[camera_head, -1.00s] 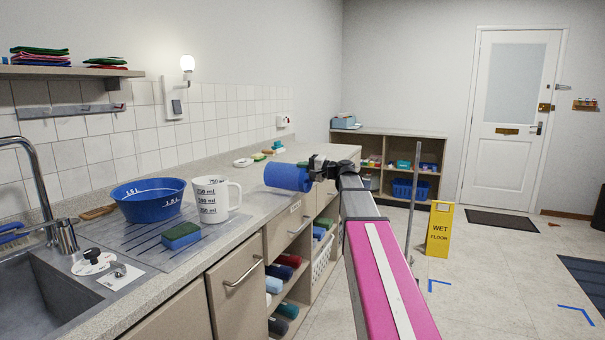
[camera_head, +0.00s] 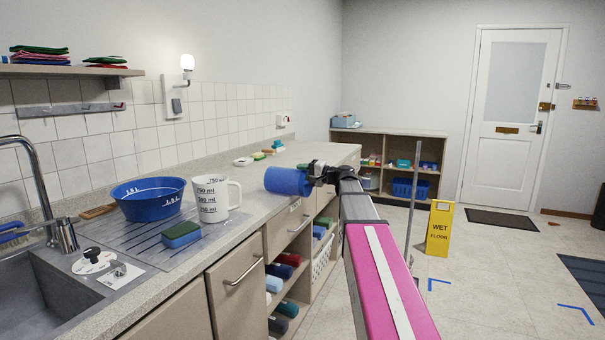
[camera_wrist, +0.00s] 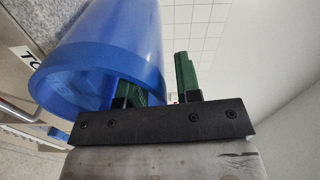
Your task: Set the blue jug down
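The blue jug (camera_head: 287,181) is tilted onto its side at the front edge of the counter (camera_head: 262,213), where the head view does not clearly show whether it touches. In the wrist view the jug (camera_wrist: 105,50) fills the upper left, with one round end toward the camera. My gripper (camera_head: 318,172) is at the jug's right side. In the wrist view its green fingers (camera_wrist: 160,82) are a little apart, one against the jug and one to its right. They seem shut on a part of the jug; the exact contact is hidden.
A white measuring jug (camera_head: 212,200), a blue basin (camera_head: 148,199) and a blue-green sponge (camera_head: 181,234) stand left of the blue jug, by the sink (camera_head: 45,295). The counter behind is mostly clear, with small items (camera_head: 258,156) farther back. Open shelves (camera_head: 290,285) lie below.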

